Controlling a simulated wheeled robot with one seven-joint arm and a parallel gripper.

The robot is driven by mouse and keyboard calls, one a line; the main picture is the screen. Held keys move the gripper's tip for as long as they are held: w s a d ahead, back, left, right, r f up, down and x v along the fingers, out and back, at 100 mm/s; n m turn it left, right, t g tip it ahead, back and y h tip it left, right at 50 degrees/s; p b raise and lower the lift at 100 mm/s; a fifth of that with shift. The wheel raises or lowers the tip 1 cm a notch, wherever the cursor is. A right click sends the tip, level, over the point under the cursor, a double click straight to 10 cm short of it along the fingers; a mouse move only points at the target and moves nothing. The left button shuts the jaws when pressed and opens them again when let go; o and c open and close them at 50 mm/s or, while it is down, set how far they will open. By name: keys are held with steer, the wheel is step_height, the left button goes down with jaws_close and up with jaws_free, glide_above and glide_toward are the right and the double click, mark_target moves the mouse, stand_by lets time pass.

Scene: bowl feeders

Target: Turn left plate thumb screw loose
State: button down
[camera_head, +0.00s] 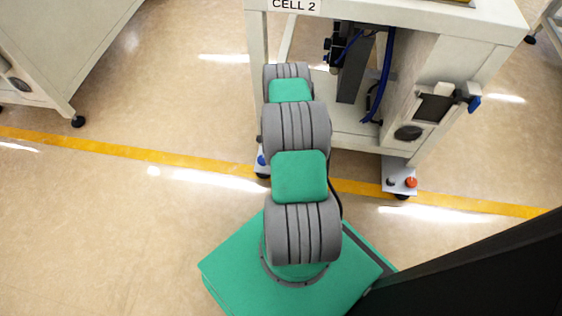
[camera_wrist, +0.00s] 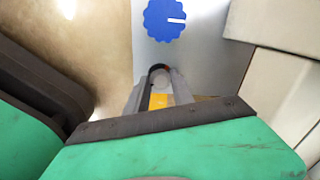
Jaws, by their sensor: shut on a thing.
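The left plate (camera_wrist: 205,62) is a pale grey plate at the foot of the CELL 2 stand; it shows partly in the head view (camera_head: 259,169), beside my arm. My gripper (camera_wrist: 160,82) has its grey fingers shut around a small, dark-rimmed round head, the thumb screw (camera_wrist: 160,68), at the plate's near end. The fingers hide most of the screw, so its turn angle cannot be read. A blue scalloped knob (camera_wrist: 164,20) with a white mark sits farther up the plate, apart from the fingers. In the head view my arm hides the gripper.
The CELL 2 stand (camera_head: 441,28) rises behind the plate. Its right plate (camera_head: 398,168) carries a red knob (camera_head: 411,182) and a dark knob (camera_head: 390,181). Yellow floor tape (camera_head: 150,181) runs past the feet. Another cabinet (camera_head: 60,45) stands at the left, with open floor between.

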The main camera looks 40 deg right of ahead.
steer(key=n+b, duration=0.2)
steer(key=n, duration=0.3)
steer(key=shift+s+f+n, duration=0.1)
steer(key=shift+n, duration=0.2)
steer(key=n+b, duration=0.1)
steer(key=n, duration=0.4)
steer(key=shift+n, duration=0.3)
steer(key=c, duration=1.1)
jaws_free()
step_height(320, 180, up, 8)
steer(key=p, duration=0.3)
